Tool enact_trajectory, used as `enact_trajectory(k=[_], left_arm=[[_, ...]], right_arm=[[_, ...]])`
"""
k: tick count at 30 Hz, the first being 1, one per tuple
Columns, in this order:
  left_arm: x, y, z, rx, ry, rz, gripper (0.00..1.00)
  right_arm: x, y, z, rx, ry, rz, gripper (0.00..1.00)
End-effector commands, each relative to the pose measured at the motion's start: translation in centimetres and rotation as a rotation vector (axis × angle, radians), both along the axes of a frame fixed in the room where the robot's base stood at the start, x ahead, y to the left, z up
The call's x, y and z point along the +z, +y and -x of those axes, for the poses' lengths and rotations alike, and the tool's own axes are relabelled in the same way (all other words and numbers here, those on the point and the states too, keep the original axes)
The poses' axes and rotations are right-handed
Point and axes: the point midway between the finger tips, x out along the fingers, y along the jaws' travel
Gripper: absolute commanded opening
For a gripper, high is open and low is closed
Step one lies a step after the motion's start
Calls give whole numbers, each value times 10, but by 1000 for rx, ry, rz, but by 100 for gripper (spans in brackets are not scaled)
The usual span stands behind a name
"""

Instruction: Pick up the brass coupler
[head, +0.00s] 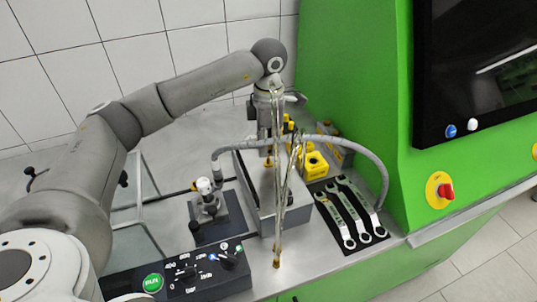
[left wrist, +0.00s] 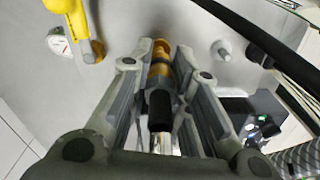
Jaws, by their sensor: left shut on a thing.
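My left gripper (head: 266,140) points down over the grey block-like housing on the bench. In the left wrist view its two fingers (left wrist: 162,62) are closed on the brass coupler (left wrist: 160,72), which has a dark cylindrical end toward the camera. In the head view an orange-brass tip (head: 268,162) shows just below the fingers. Clear tubing partly covers the gripper and the coupler there. I cannot tell whether the coupler's lower end touches anything. My right gripper is not in view.
Clear tubing ends in a brass fitting (head: 277,264) near the bench front. A grey hose (head: 350,143) arches over several wrenches on a black mat (head: 331,211). A yellow part (head: 316,165) stands behind. A control box (head: 186,277) and small valve stand (head: 208,203) are at left.

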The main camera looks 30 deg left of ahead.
Motion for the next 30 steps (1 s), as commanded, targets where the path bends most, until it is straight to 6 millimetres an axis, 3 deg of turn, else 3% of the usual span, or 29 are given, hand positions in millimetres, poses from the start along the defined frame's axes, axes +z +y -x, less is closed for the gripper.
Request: enact_trajectory(k=[8,13,21,30], left_arm=[[56,-35,37,-9,-8,1,0],[76,-62,67,-8,-6,-2,0],[93,-88,96,-3,-2,-1,0],[98,-94,104,-2,1,-1,0]], right_arm=[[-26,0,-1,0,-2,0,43],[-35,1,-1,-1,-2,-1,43],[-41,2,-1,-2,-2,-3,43],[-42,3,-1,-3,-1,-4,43]])
